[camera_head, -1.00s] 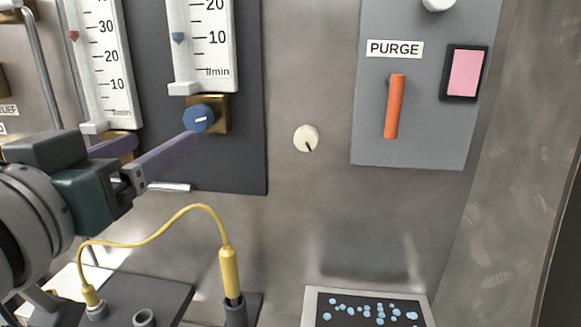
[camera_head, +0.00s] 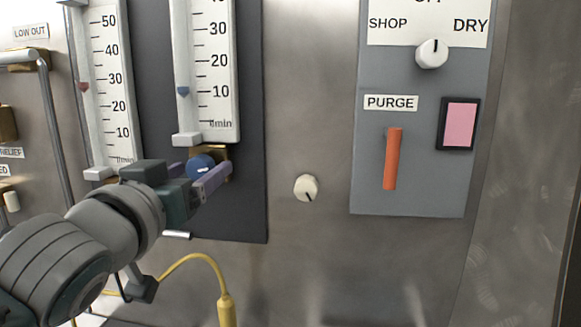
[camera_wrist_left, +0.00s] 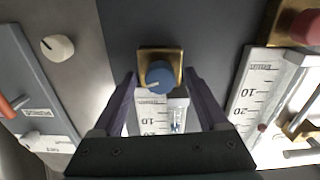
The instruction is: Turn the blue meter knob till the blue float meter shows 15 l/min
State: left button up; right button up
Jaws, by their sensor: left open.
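The blue meter knob (camera_head: 202,163) sits on a brass block below the blue float meter (camera_head: 216,110). The blue float (camera_head: 183,91) stands level with about the 10 mark. My left gripper (camera_head: 204,173) is open at the knob, partly covering it. In the left wrist view, the knob (camera_wrist_left: 160,77) with its white pointer line lies between the tips of my left gripper (camera_wrist_left: 161,78). A gap shows on each side, with neither finger clearly touching it. My right gripper is not in view.
The red float meter (camera_head: 104,90) stands left of the blue one. A cream knob (camera_head: 306,188) is to the right on the bare steel wall. Farther right, a grey panel holds an orange PURGE lever (camera_head: 393,158) and a pink button (camera_head: 459,124). A yellow cable (camera_head: 205,262) loops below.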

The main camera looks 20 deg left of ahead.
pick_arm(q)
jog(key=shift+c, duration=0.3)
grip_shut()
jog(key=shift+r+m+p, duration=0.1)
jog(key=shift+m+p, duration=0.25)
jog(key=shift+m, duration=1.15)
jog(key=shift+o, duration=0.3)
grip_release()
jog(key=shift+s, duration=0.1)
